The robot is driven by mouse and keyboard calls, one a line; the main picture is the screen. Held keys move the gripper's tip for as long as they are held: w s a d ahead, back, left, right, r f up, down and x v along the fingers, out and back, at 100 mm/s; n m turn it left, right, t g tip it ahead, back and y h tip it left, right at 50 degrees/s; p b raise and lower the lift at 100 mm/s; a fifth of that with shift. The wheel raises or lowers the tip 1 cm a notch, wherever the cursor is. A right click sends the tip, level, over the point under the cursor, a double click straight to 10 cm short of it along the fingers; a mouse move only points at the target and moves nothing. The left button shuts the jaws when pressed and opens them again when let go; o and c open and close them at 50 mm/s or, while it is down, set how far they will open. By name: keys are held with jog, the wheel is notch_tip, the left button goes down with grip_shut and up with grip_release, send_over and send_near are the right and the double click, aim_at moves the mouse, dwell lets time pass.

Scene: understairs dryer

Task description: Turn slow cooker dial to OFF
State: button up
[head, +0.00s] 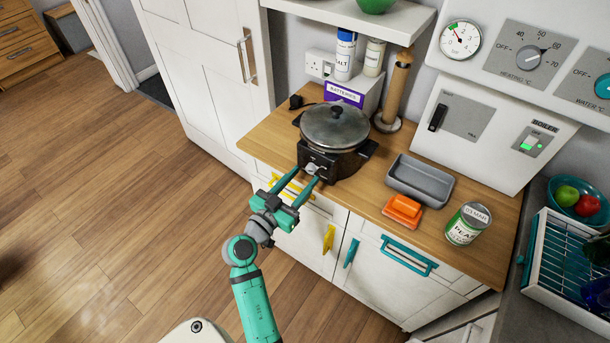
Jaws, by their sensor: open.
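The slow cooker (333,138) is a black pot with a dark lid on the wooden counter. Its light grey dial (312,168) is on the front face of the base. My gripper (303,181) is open in front of the cooker, with one green finger to the left of the dial and the other at its lower right. I cannot tell whether the fingers touch the dial. The dial's markings are too small to read, so its setting cannot be told.
A grey tray (419,181), an orange block-like item (402,209) and a tin can (467,224) stand right of the cooker on the counter (374,196). A wooden roll holder (397,92) and a purple batteries box (345,95) are behind it. The boiler (490,125) is on the right.

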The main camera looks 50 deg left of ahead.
jog(key=shift+w+a, duration=0.2)
jog(key=shift+w, duration=0.75)
jog(key=c, duration=1)
jog(key=shift+c, duration=0.2)
jog(key=shift+n, duration=0.3)
jog(key=n, duration=0.5)
jog(key=shift+d, duration=0.1)
jog(key=n, duration=0.6)
jog(key=shift+n, duration=0.3)
